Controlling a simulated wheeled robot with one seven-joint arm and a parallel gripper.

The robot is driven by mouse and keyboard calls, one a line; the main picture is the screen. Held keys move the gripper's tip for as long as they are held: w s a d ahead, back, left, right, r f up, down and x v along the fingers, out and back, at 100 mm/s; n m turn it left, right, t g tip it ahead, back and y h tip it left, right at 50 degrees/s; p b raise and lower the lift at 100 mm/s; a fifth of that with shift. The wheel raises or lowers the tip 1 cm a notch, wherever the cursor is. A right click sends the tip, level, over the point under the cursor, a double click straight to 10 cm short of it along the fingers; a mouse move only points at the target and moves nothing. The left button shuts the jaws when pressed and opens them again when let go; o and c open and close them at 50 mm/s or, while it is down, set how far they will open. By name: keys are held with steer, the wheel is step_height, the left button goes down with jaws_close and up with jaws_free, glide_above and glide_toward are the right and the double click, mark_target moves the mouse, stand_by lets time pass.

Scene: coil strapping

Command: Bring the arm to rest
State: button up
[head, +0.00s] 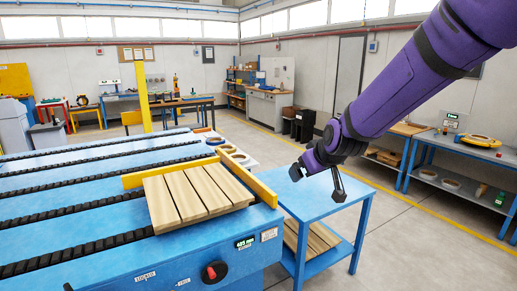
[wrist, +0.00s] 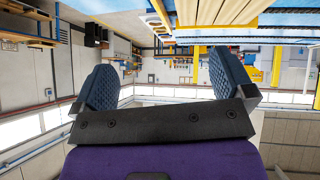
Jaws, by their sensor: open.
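My arm (head: 395,90) is purple and reaches in from the upper right in the head view. My gripper (head: 318,186) hangs at its end, above the small blue table (head: 325,205) and right of the conveyor. In the wrist view my gripper (wrist: 168,88) shows two padded fingers wide apart, with nothing between them. The wrist view looks out upside down across the room.
A wooden slatted pallet (head: 195,198) lies on the blue conveyor (head: 60,245) against yellow rails (head: 250,183). More slatted wood (head: 312,240) lies on the small table's lower shelf. A blue workbench (head: 455,150) stands at right. Open floor (head: 410,245) lies between.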

steer(key=s+d+r+m+g, duration=0.1)
steer(key=s+d+r, duration=0.35)
steer(key=s, duration=0.35)
steer(key=s+d+r+m+g, duration=0.1)
steer(key=s+d+r+m, duration=0.1)
steer(key=s+d+r, duration=0.35)
steer(key=s+d+m+h, duration=0.1)
steer(key=s+d, duration=0.2)
steer(key=s, duration=0.7)
steer(key=s+d+m+g+h, duration=0.1)
steer(key=s+d, duration=0.2)
steer(key=s, duration=0.7)
steer(key=shift+d+f+m, duration=0.15)
steer(key=shift+f+m, duration=0.1)
steer(key=shift+m, duration=0.05)
steer(key=shift+w, duration=0.2)
